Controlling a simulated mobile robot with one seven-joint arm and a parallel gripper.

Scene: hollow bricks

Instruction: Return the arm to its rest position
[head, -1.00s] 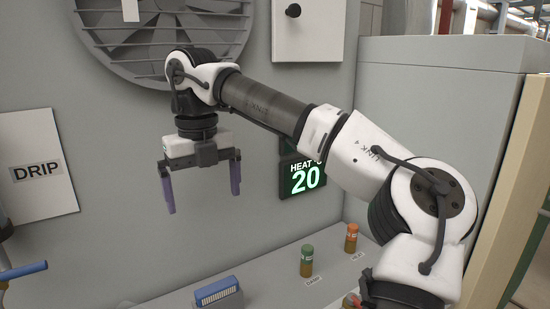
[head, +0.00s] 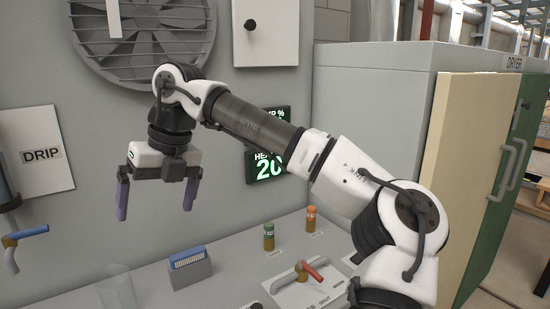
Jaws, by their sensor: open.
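My gripper (head: 157,199) hangs in the air at the left of the head view, pointing down. Its two purple fingers are spread apart with nothing between them. It is in front of the grey wall, below the fan and above the shelf. My arm runs from it to the lower right and partly covers the green-lit display (head: 263,166), which reads HEAT and 20.
The shelf holds a grey block with a blue top (head: 190,266), a green-capped vial (head: 268,237), an orange-capped vial (head: 311,219) and a red-handled valve (head: 304,271). A blue-handled tap (head: 26,236) is at left. The dryer cabinet (head: 391,62) stands at right.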

